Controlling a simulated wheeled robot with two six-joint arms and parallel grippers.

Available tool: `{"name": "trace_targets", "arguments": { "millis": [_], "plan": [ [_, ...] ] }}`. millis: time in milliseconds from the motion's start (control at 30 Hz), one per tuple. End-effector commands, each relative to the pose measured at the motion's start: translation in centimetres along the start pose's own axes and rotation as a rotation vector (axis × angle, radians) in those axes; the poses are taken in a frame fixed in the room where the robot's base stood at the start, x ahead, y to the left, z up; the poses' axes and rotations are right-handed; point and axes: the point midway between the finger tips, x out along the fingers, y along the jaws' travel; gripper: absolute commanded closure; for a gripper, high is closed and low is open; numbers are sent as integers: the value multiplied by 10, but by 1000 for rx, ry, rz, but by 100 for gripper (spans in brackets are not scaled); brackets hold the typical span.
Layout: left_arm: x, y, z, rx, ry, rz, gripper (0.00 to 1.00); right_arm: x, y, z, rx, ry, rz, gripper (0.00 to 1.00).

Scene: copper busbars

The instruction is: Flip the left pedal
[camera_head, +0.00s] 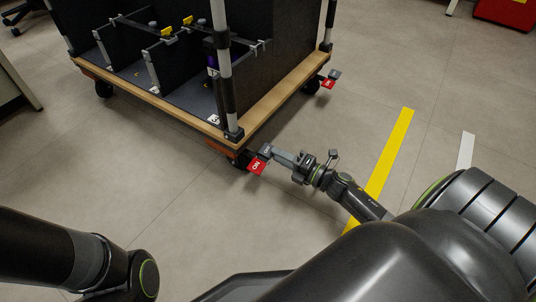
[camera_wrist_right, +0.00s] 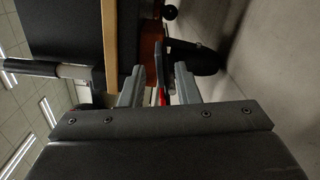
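The near pedal (camera_head: 257,166) is red with white "ON" lettering and sits at the cart's near corner caster, left of and nearer than the other red pedal (camera_head: 328,83). In the right wrist view the near pedal shows edge-on as a thin dark and red strip (camera_wrist_right: 161,76). My right gripper (camera_head: 274,153) is at this pedal. Its two grey fingers (camera_wrist_right: 160,84) are apart, one on each side of the strip, with gaps visible. Contact with the pedal cannot be made out. My left arm shows at the lower left, but its gripper is out of view.
The cart (camera_head: 270,103) has a wooden edge, dark panels and striped corner posts. A black caster wheel (camera_wrist_right: 195,57) is just beyond the fingers. Yellow tape (camera_head: 392,150) and white tape (camera_head: 466,150) mark the floor.

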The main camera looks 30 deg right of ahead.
Motion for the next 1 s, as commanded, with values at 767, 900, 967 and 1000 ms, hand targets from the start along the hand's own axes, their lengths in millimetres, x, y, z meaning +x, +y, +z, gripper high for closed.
{"name": "trace_targets", "arguments": {
  "millis": [767, 900, 967, 1000],
  "plan": [
    [-13, -2, -7, -3, 2, 0, 64, 47, 0, 0, 1, 0, -2, 84],
    [-13, -2, -7, -2, 2, 0, 64, 47, 0, 0, 1, 0, -2, 100],
    [-13, -2, -7, -2, 2, 0, 64, 47, 0, 0, 1, 0, -2, 100],
    [-13, -2, -7, -2, 2, 0, 64, 47, 0, 0, 1, 0, -2, 100]
  ]
}}
